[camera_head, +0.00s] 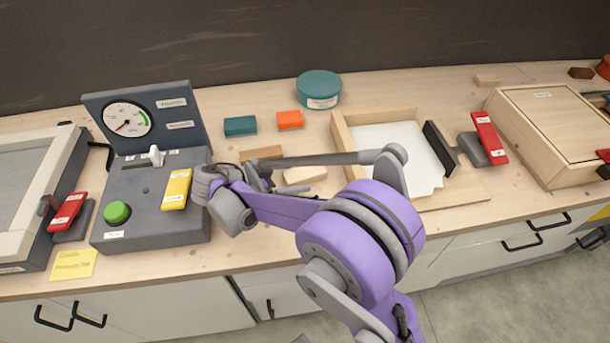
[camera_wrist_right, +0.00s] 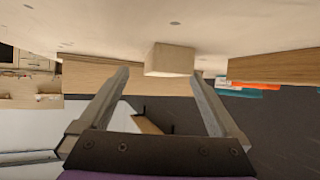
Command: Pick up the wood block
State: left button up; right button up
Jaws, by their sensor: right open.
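A pale wood block (camera_head: 305,174) lies on the bench in the middle of the head view, partly behind my right arm. In the right wrist view, the pale block (camera_wrist_right: 170,58) shows between and beyond the fingertips, apart from both. My right gripper (camera_wrist_right: 160,88) is open and empty. In the head view, the right gripper (camera_head: 264,176) is partly hidden by its own arm, to the left of the block. A browner wood piece (camera_head: 260,152) lies just behind. My left gripper is in no view.
A teal block (camera_head: 240,126), an orange block (camera_head: 290,120) and a round teal tin (camera_head: 319,89) stand farther back. A grey gauge console (camera_head: 150,225) is close on the left. A wooden tray (camera_head: 343,135) with white sheets is on the right.

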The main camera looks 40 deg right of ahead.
aim_at(305, 173)
jog(key=x, duration=0.4)
jog(key=shift+d+r, duration=0.2)
jog(key=shift+d, duration=0.25)
